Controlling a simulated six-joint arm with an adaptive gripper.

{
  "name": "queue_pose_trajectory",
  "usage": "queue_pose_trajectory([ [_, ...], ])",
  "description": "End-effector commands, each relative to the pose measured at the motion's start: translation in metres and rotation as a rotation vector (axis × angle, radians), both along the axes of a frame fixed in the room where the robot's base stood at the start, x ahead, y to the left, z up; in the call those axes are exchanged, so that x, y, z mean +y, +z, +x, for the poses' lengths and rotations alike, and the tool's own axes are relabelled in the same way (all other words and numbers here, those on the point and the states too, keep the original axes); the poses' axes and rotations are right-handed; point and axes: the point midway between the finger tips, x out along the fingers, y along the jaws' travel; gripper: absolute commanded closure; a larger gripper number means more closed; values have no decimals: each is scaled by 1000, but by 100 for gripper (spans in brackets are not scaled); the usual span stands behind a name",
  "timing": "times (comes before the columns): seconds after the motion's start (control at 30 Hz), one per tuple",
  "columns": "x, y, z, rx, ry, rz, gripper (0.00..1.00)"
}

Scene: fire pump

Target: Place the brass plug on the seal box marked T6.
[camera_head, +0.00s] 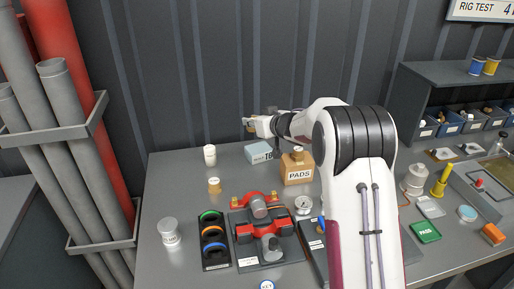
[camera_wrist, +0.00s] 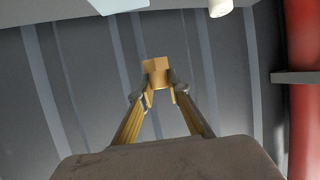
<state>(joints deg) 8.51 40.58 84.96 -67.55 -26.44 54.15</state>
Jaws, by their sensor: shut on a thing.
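The brass plug (camera_wrist: 155,68) is between the two fingertips of my gripper (camera_wrist: 155,88), which is shut on it, in the wrist view. In the head view my gripper (camera_head: 251,123) is up in front of the dark wall, above the back of the bench, with the plug small at its tip. A pale blue box (camera_head: 259,152) with a dark marking, probably T6, sits on the bench below my gripper. Its edge also shows at the top of the wrist view (camera_wrist: 118,4). The plug is apart from this box.
A cardboard PADS box (camera_head: 297,173) with a small capped item on top stands right of the pale box. A white cylinder (camera_head: 209,156) and a tan-topped jar (camera_head: 214,186) stand to the left. A red pump assembly (camera_head: 262,226) lies in front.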

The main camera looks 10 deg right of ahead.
Motion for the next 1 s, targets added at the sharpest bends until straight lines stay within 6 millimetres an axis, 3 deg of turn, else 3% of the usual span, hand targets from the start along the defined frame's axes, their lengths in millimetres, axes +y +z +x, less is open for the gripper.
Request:
queue_pose_trajectory([
  [0.53, 0, -57, 0, 1, 1, 1, 100],
  [1.0, 0, -63, 0, 0, 1, -1, 100],
])
